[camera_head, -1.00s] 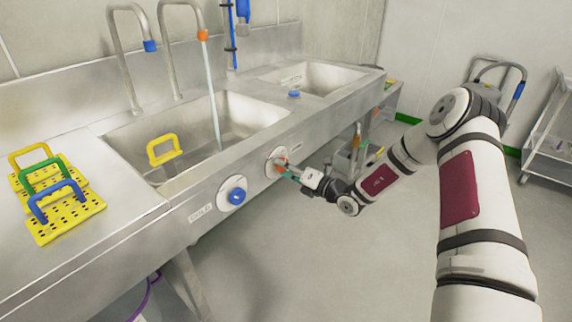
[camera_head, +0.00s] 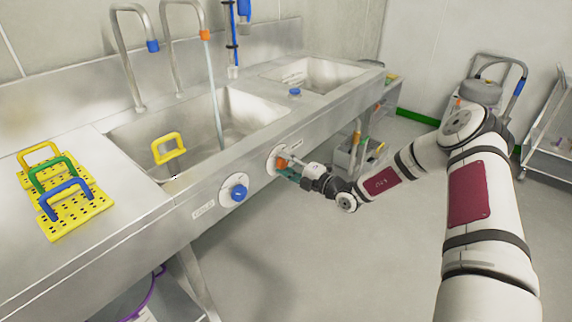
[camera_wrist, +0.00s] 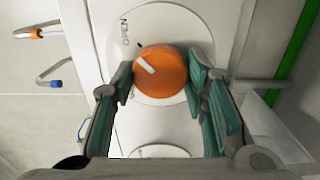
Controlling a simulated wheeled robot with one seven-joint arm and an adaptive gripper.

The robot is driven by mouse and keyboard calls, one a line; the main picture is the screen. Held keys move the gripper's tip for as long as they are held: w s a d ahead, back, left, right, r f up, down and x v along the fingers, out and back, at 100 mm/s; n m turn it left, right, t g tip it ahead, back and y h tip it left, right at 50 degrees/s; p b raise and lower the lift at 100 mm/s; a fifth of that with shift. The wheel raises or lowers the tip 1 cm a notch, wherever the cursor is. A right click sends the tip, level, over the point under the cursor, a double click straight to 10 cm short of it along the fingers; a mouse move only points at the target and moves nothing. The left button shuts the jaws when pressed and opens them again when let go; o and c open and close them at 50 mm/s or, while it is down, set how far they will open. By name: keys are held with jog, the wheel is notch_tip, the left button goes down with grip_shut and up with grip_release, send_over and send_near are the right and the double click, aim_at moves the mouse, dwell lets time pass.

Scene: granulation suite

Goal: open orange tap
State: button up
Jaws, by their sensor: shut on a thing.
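The orange tap knob (camera_wrist: 160,78) sits on a round white plate on the sink's front panel; its white pointer mark is turned towards the upper left, near the word OPEN. In the head view the orange knob (camera_head: 282,162) is partly hidden by my gripper (camera_head: 287,169). In the wrist view my gripper (camera_wrist: 164,92) has its green-padded fingers on both sides of the knob, shut on it. Water runs from the orange-tipped spout (camera_head: 205,35) into the left basin (camera_head: 245,110).
A blue tap knob (camera_head: 238,193) is on the same panel to the left. A blue-tipped spout (camera_head: 152,46) shows no water. Yellow perforated plates (camera_head: 80,215) with coloured handles lie on the left counter. Carts stand at the right; the floor between is clear.

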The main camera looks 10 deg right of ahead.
dwell(0.4)
jog(key=o, duration=1.1)
jog(key=shift+o, duration=0.2)
jog(key=shift+s, duration=0.1)
jog(key=v, duration=1.2)
jog(key=s+a+r+n+g+p, duration=0.2)
jog(key=s+a+r+n+g, duration=0.65)
jog(key=n, duration=0.45)
jog(key=s+a+r+n+g+p, duration=0.3)
jog(key=s+a+r+n+g, duration=0.25)
jog(key=s+r+n, duration=0.55)
jog(key=s+d+r+n+t+h+p, duration=0.1)
jog(key=s+d+r+n+h+p, duration=0.2)
jog(key=s+r+n+h, duration=0.2)
jog(key=s+d+r+n+t+h+p, duration=0.2)
jog(key=s+d+r+n+h, duration=0.2)
jog(key=s+r+n, duration=0.8)
jog(key=s+n+h, duration=0.1)
jog(key=s+n, duration=0.4)
jog(key=s, duration=0.1)
jog(key=shift+d+n+t+h+p, duration=0.15)
jog(key=shift+n+t+h+p, duration=0.15)
jog(key=shift+n+p, duration=0.1)
